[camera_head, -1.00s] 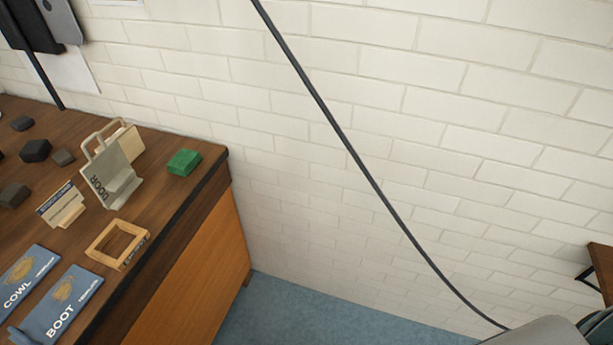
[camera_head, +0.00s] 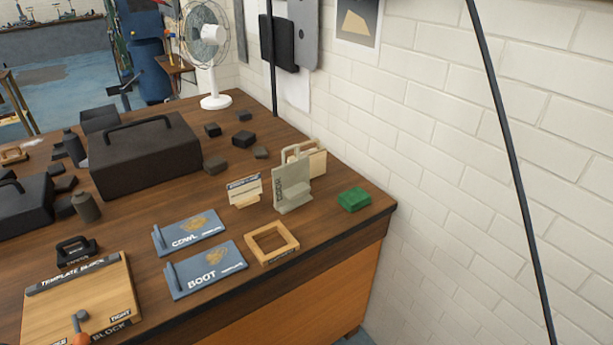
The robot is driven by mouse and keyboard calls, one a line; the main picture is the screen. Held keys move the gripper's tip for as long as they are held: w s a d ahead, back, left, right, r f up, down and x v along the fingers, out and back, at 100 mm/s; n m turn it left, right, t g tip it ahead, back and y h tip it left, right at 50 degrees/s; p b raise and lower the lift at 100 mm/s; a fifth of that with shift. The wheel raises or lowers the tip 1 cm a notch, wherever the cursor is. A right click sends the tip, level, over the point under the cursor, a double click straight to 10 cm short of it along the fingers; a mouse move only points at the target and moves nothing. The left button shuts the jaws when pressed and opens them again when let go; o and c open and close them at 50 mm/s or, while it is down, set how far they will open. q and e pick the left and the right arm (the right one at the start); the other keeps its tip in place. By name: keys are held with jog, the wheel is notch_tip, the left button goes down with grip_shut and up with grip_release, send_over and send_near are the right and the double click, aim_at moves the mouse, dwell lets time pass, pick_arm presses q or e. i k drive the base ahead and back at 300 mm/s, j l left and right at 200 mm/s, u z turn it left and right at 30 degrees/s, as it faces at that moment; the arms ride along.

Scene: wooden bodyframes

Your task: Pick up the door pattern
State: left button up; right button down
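The door pattern (camera_head: 291,197) is a pale grey-beige upright piece with dark lettering on its left edge and an open frame at its top. It stands on the wooden workbench (camera_head: 340,236) near the right end, close to the white brick wall. A lighter wooden piece (camera_head: 318,163) stands right behind it and is partly hidden by it. Neither of my grippers is in view.
A green block (camera_head: 354,200) lies right of the pattern, and a square wooden frame (camera_head: 272,243) in front. A small labelled stand (camera_head: 244,191) is to its left. Blue COWL (camera_head: 189,232) and BOOT (camera_head: 205,270) boards, a template block (camera_head: 80,297) and a black case (camera_head: 145,155) lie further left.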

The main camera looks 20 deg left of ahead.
aim_at(292, 188)
jog(key=u, duration=0.8)
